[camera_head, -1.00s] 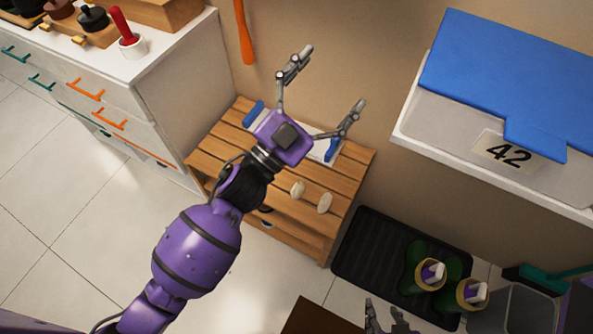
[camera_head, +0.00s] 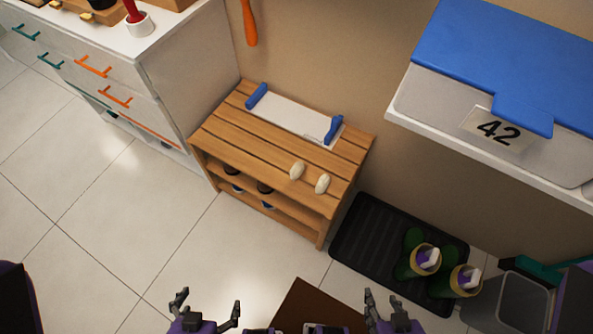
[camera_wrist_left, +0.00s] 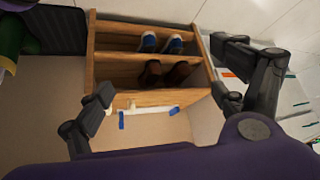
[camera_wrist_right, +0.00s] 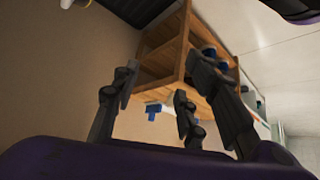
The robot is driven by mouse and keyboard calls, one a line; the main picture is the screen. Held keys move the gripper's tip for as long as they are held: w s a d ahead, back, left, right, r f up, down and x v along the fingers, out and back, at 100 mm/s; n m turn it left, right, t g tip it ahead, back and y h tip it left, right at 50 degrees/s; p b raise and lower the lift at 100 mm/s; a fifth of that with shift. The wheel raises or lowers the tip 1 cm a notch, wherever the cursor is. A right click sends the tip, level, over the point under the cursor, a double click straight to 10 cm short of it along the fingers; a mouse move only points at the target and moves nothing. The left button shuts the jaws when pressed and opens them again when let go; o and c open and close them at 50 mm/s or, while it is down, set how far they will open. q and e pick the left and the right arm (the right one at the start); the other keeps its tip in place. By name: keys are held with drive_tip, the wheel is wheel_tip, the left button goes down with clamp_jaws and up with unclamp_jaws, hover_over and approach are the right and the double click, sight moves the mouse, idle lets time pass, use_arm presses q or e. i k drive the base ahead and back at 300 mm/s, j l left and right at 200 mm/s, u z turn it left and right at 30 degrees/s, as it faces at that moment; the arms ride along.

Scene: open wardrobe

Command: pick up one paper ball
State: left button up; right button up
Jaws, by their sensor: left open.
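Two pale cream lumps, which look like the paper balls, lie side by side near the right front of the slatted wooden bench (camera_head: 220,121). One paper ball (camera_head: 297,170) is left of the other paper ball (camera_head: 322,183). My left gripper (camera_head: 208,302) is open and empty, low in the head view, well in front of the bench and apart from the balls. My right gripper (camera_head: 383,298) is also open and empty, to its right, partly cut off by the lower edge. In the left wrist view small pale lumps near the bench edge are too small to identify surely.
A white board (camera_head: 290,117) with blue ends lies at the back of the bench. Shoes (camera_head: 264,188) stand on the shelf below. A black mat (camera_head: 372,232) holds green boots. A white shelf with a blue-lidded bin (camera_head: 480,60) overhangs at right. Brown furniture (camera_head: 318,303) stands between my grippers.

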sight(296, 169)
drive_tip(key=i+j, duration=0.15)
drive_tip(key=j, duration=0.2)
drive_tip(key=i+j, duration=0.15)
drive_tip(key=j, duration=0.2)
drive_tip(key=i+j+z, duration=0.1)
drive_tip(key=j+z, duration=0.2)
drive_tip(key=z, duration=0.15)
drive_tip(key=i+j+z, duration=0.1)
drive_tip(key=j+z, duration=0.35)
drive_tip(key=l+z, duration=0.1)
drive_tip(key=z, duration=0.55)
